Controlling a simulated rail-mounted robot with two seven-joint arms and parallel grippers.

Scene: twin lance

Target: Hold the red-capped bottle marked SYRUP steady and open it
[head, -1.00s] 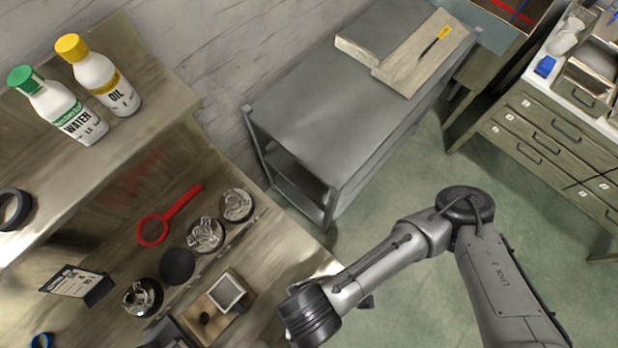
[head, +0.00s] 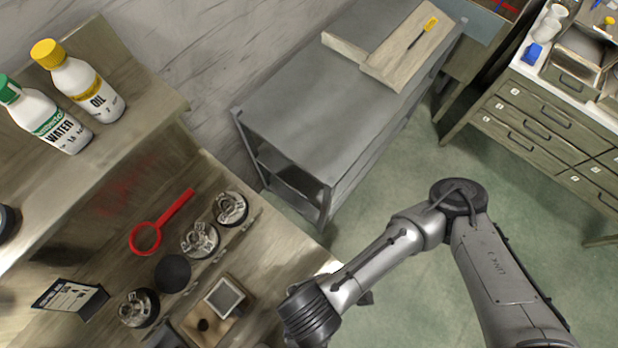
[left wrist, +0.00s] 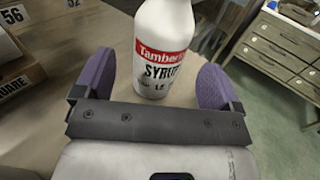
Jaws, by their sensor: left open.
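The bottle marked SYRUP (left wrist: 162,50) stands at the top middle of the left wrist view, white with a red label band. Its neck and cap are cut off by the top edge of the picture. My left gripper (left wrist: 157,66) is open, with one purple finger on each side of the bottle. A gap shows between the bottle and both fingers. The bottle and my left gripper do not show in the head view. My right arm shows at the lower right of the head view, but its gripper fingers are out of sight.
A WATER bottle (head: 48,120) and an OIL bottle (head: 88,90) stand on the upper left shelf. A red ring-shaped tool (head: 147,238) and several metal fixtures lie on the bench below. A grey table (head: 310,110) and a drawer cabinet (head: 540,125) stand beyond open floor.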

